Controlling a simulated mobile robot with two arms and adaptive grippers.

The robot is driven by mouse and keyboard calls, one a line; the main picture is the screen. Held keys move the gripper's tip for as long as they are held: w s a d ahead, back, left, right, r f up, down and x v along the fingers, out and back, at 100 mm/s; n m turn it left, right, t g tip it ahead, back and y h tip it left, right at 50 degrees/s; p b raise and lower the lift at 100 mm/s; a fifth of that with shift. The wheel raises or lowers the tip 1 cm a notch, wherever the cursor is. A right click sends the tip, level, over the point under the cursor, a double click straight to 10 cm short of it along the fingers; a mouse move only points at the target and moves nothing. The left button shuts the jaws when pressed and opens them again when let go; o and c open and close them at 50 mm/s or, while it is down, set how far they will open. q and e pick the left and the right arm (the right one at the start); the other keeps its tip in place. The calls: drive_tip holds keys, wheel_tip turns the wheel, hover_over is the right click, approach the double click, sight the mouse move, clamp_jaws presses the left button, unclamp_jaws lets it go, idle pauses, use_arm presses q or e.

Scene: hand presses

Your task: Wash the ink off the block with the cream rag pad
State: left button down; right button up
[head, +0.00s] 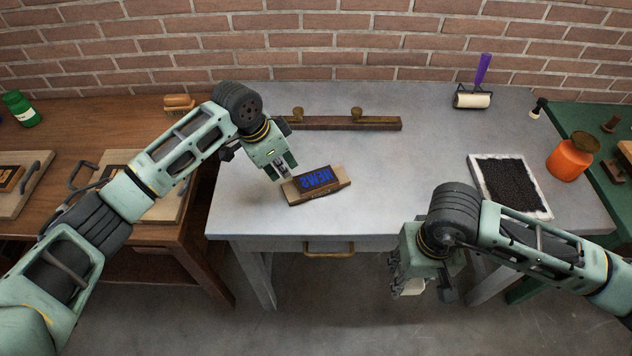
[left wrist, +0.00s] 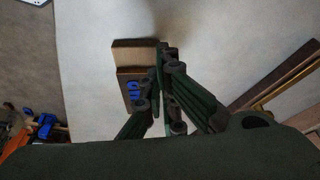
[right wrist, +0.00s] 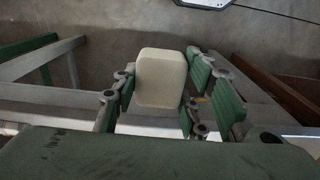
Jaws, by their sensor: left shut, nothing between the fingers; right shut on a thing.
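The block (head: 341,186) lies on the grey table near its front edge, with raised blue-inked letters on a dark plate and bare wood at the ends. My left gripper (head: 285,176) is shut and empty, its fingertips at the block's left end; I cannot tell whether they touch. In the left wrist view the fingers (left wrist: 168,75) partly hide the block (left wrist: 133,47). My right gripper (head: 403,288) is shut on the cream rag pad (head: 414,287), in front of the table edge and off the tabletop. The pad shows clearly in the right wrist view (right wrist: 160,78).
A wooden bar with brass knobs (head: 340,123) lies behind the block. A tray of black material (head: 549,213), a purple-handled roller (head: 472,100) and an orange jar (head: 569,160) are to the right. A brown bench (head: 100,124) stands left. The tabletop between block and tray is clear.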

use_arm(q)
drive_tip(key=shift+f+b, duration=0.55)
drive_tip(key=shift+f, duration=0.8)
use_arm(e)
drive_tip(key=shift+f, duration=0.55)
use_arm(q)
drive_tip(key=shift+r, duration=0.15)
use_arm(e)
drive_tip(key=shift+r, duration=0.15)
